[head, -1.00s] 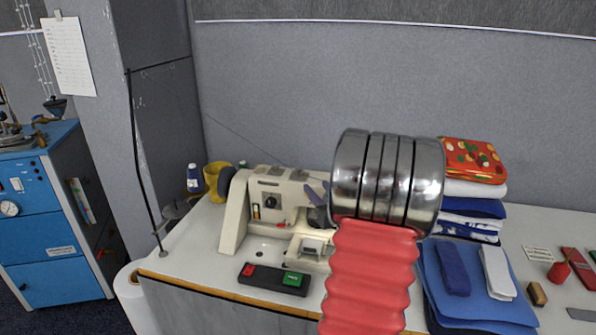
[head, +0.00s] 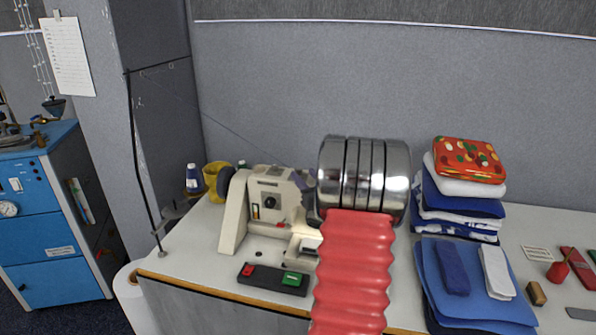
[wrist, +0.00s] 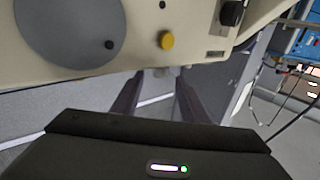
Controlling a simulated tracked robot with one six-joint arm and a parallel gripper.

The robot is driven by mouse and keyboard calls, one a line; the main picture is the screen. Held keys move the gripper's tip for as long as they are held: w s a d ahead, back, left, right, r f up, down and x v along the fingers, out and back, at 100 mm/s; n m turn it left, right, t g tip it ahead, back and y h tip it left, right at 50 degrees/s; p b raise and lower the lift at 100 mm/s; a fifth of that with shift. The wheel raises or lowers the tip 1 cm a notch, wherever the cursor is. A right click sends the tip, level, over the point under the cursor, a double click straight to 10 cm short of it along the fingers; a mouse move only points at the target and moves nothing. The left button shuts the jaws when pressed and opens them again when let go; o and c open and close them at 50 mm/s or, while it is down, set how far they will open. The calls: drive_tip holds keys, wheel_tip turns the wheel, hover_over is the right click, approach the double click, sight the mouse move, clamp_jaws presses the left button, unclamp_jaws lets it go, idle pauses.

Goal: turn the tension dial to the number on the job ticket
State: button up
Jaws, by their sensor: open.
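A cream sewing machine (head: 240,212) stands on the white table, left of my arm in the head view. A small black dial (head: 270,201) sits on its front face. In the wrist view the machine body (wrist: 130,50) fills the top, with a black knob (wrist: 232,13) at upper right, a yellow button (wrist: 166,41) and a large grey disc (wrist: 68,30). I cannot tell whether that knob is the tension dial. My gripper (wrist: 157,85) is open and empty, just below the machine body in that view. No number is readable on the dial. I cannot identify the job ticket.
A black switch box (head: 273,278) with red and green buttons lies before the machine. Folded cloths (head: 457,207) are stacked to the right. A thread stand (head: 145,170) rises at left. A paper sheet (head: 68,55) hangs on the pillar, and a small card (head: 538,253) lies at right.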

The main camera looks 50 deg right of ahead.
sight(300, 171)
drive_tip(key=shift+x, duration=2.7)
clamp_jaws()
drive_tip(key=shift+a, duration=0.2)
drive_tip(key=shift+d, duration=0.1)
